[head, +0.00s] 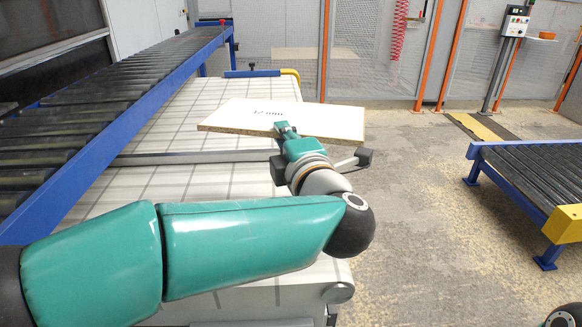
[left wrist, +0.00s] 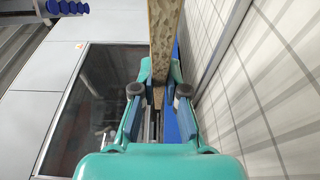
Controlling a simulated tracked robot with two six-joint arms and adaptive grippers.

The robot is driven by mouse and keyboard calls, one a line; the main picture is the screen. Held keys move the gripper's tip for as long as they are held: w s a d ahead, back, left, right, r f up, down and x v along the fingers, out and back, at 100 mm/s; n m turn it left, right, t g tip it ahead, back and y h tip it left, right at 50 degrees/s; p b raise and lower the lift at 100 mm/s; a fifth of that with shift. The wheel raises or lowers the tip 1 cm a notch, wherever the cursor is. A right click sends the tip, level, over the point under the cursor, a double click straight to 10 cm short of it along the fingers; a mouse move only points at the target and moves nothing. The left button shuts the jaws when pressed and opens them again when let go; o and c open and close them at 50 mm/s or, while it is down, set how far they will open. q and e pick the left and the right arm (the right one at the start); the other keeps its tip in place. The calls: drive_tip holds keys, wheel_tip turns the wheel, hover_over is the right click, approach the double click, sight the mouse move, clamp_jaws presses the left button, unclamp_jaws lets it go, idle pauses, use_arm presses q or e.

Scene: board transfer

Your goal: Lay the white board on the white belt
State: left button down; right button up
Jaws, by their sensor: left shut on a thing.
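The white board (head: 290,115) is a flat, pale panel with a chipboard-brown edge and dark print on top. My left gripper (head: 284,129) is shut on its near edge. In the left wrist view the fingers (left wrist: 159,82) clasp the board's brown edge (left wrist: 165,38) from both faces. The board looks roughly level over the white belt (head: 205,95), and its right part reaches past the belt's right side. The belt has a grey grid and also shows in the left wrist view (left wrist: 270,75), apart from the board at the grip. My right gripper is out of view.
A blue-framed roller conveyor (head: 120,75) runs along the belt's left side. Another roller conveyor (head: 535,175) stands at the right, with open floor (head: 420,190) between. Mesh fencing with orange posts (head: 433,55) and a control box (head: 516,20) stand behind.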

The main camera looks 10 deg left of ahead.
use_arm(q)
drive_tip(key=shift+d+r, duration=0.1)
drive_tip(key=shift+d, duration=0.05)
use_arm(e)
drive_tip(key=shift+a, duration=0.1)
use_arm(q)
drive_tip(key=shift+d, duration=0.1)
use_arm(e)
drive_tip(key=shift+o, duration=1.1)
use_arm(q)
drive_tip(key=shift+w+p, duration=0.15)
drive_tip(key=shift+p, duration=0.15)
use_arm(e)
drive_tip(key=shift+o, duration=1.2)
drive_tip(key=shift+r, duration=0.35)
use_arm(q)
drive_tip(key=shift+w+a+f+n+g+y+p, duration=0.2)
drive_tip(key=shift+w+f+n+g+y+p, duration=0.35)
drive_tip(key=shift+f, duration=2.4)
drive_tip(key=shift+w+a+f+n+g+y+p, duration=0.25)
drive_tip(key=shift+w+f+g+y+p, duration=0.5)
drive_tip(key=shift+f, duration=2.2)
drive_tip(key=shift+w+a+f+n+g+y+p, duration=0.1)
drive_tip(key=shift+w+f+n+g+y+p, duration=0.4)
drive_tip(key=shift+f, duration=2.45)
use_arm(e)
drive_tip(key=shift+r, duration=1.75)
use_arm(q)
drive_tip(key=shift+w+g, duration=0.2)
drive_tip(key=shift+g, duration=0.1)
